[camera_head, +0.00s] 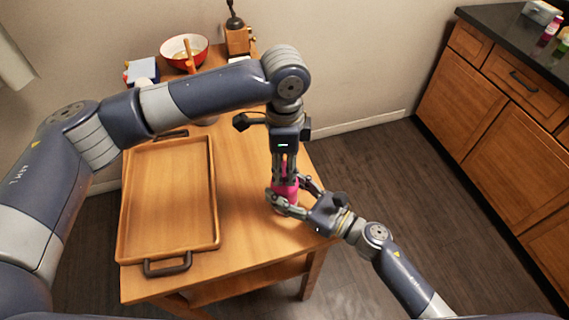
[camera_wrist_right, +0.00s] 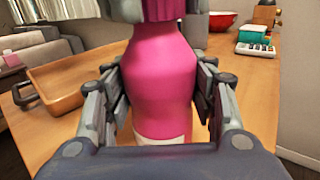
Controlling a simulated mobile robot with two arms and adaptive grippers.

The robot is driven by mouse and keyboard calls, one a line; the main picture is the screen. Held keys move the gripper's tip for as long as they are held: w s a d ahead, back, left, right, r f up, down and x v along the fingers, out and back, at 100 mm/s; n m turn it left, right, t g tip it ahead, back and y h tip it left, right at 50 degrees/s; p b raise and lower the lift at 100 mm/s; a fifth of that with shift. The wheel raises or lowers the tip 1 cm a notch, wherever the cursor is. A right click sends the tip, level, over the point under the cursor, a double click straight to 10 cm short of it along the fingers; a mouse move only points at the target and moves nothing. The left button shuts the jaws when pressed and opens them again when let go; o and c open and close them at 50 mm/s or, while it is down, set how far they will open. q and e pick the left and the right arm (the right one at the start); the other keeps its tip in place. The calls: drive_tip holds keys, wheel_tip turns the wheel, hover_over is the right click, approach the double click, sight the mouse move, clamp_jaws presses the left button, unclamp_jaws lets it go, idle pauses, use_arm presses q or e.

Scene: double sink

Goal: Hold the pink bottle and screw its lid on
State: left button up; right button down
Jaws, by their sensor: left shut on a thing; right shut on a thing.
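The pink bottle (camera_wrist_right: 165,85) stands upright near the right edge of the wooden table, filling the middle of the right wrist view. My right gripper (camera_head: 286,198) is shut on its body from the right, with one finger on each side. The lid (camera_wrist_right: 150,10) is a pink piece at the top of the bottle. My left gripper (camera_head: 286,176) points straight down over the bottle and is shut on the lid. The seam between lid and neck is too small to tell how tightly they fit.
A wooden tray (camera_head: 124,215) with dark handles covers the table's left half. A red bowl (camera_head: 200,44), a coffee grinder (camera_head: 237,40) and small items stand at the back. A wooden cabinet (camera_head: 480,110) with a dark counter is at the right, beyond open floor.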

use_arm(q)
drive_tip(key=m, duration=0.7)
drive_tip(key=o, duration=1.2)
drive_tip(key=shift+r, duration=2.25)
drive_tip(key=shift+c, duration=0.4)
